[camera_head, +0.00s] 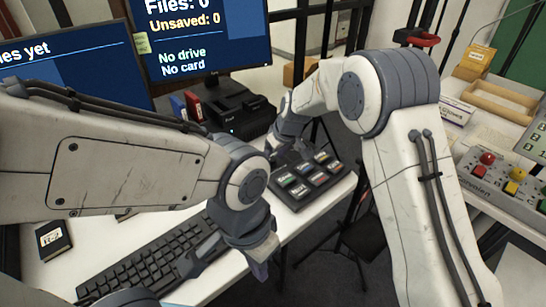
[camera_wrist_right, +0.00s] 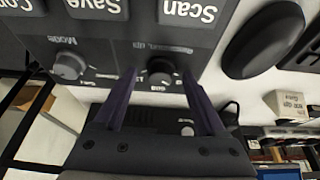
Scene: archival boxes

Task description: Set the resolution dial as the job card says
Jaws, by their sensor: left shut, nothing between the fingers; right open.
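In the right wrist view, the dark resolution dial (camera_wrist_right: 160,68) sits on a dark panel (camera_wrist_right: 115,28) seen upside down. My right gripper (camera_wrist_right: 159,76) is open, its two purple fingers on either side of the dial; whether they touch it is unclear. The number by the dial is too blurred to read surely. In the head view, my right gripper (camera_head: 290,143) is partly hidden by its own wrist. My left gripper (camera_head: 261,268) is shut and empty in front of the keyboard's right end.
The mode dial (camera_wrist_right: 69,66) is beside the resolution dial, with Scan (camera_wrist_right: 190,10) and Save keys near. A key panel (camera_head: 286,198), keyboard (camera_head: 140,265) and black box (camera_head: 52,238) are on the white desk. The monitor (camera_head: 200,35) reads Files 0, Unsaved 0.

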